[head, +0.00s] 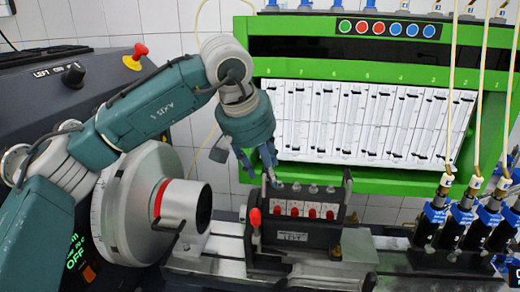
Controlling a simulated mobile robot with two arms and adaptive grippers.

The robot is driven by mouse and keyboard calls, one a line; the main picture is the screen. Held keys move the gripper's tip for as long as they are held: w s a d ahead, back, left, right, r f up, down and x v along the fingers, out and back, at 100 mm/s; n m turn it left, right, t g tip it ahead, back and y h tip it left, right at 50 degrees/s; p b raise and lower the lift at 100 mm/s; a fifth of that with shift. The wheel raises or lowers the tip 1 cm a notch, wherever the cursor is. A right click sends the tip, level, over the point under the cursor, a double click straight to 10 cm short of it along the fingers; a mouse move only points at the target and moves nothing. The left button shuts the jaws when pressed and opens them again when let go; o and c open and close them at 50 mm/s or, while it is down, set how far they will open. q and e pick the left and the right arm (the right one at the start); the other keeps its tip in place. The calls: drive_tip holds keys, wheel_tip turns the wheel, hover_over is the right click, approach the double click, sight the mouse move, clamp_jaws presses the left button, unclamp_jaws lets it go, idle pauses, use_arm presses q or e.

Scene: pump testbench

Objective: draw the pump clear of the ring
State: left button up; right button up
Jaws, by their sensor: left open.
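The pump (293,237) is a dark block with a row of red caps on a pale front strip and metal fittings on top. It sits upright on the metal bench rails, right of centre in the head view. A large grey drum with a silver, red-banded ring (188,204) at its hub stands to the left of the pump, with a visible gap between them. My left gripper (258,172) is open, pointing down just above the pump's upper left end. I cannot tell whether a fingertip touches the pump. My right gripper is not in view.
A green test frame (395,50) with a white gauge panel (375,120) stands behind the pump. Blue and black injectors with hoses (462,222) stand at the right. A dark console (60,85) with a red knob is at the left. The rails (215,255) are bare between drum and pump.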

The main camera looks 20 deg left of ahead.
sight(280, 182)
use_arm(q)
drive_tip(key=shift+x, duration=0.95)
clamp_jaws()
drive_tip(key=shift+d, duration=0.25)
drive_tip(key=shift+d, duration=0.15)
drive_tip(key=shift+w+d+p, duration=0.2)
drive_tip(key=shift+d+p, duration=0.1)
drive_tip(key=shift+d, duration=0.45)
drive_tip(key=shift+d+r, duration=0.1)
drive_tip(key=shift+d, duration=0.05)
